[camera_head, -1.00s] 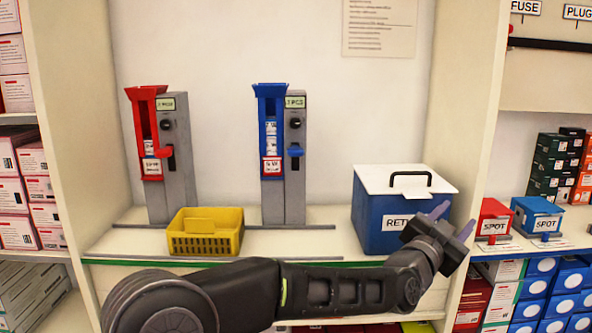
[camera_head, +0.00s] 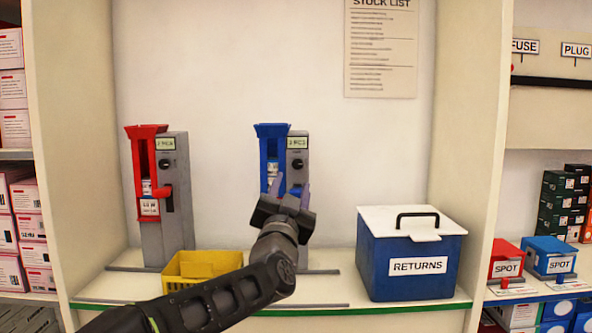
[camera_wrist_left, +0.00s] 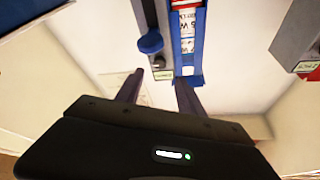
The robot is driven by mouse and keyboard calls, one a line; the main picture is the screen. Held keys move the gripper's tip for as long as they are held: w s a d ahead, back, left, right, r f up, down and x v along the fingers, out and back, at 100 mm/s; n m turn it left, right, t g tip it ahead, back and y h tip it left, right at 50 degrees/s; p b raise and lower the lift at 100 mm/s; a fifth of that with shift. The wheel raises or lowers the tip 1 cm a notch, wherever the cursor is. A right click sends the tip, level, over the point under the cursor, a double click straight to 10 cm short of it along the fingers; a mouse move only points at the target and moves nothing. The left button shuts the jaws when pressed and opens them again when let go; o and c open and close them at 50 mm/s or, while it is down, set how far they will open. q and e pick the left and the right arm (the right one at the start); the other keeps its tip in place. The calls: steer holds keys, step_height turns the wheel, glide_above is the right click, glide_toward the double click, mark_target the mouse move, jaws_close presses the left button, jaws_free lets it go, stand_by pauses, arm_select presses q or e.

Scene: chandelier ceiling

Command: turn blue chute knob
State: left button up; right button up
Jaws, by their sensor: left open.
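The blue chute (camera_head: 271,134) stands upright on the shelf, fixed to a grey post (camera_head: 299,145) with a small display. A black round knob (camera_head: 298,163) sits on the post below the display. Nothing is between the fingers. My right gripper is out of view.
A red chute (camera_head: 146,132) on its own grey post stands to the left. A yellow basket (camera_head: 185,275) sits low in front, partly behind my left arm. A blue returns box (camera_head: 411,270) with a white lid stands to the right. Wall space above the chutes is clear.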

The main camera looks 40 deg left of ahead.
mark_target(298, 164)
arm_select(q)
steer(key=shift+x, duration=3.9)
steer(key=shift+c, duration=0.2)
jaws_close()
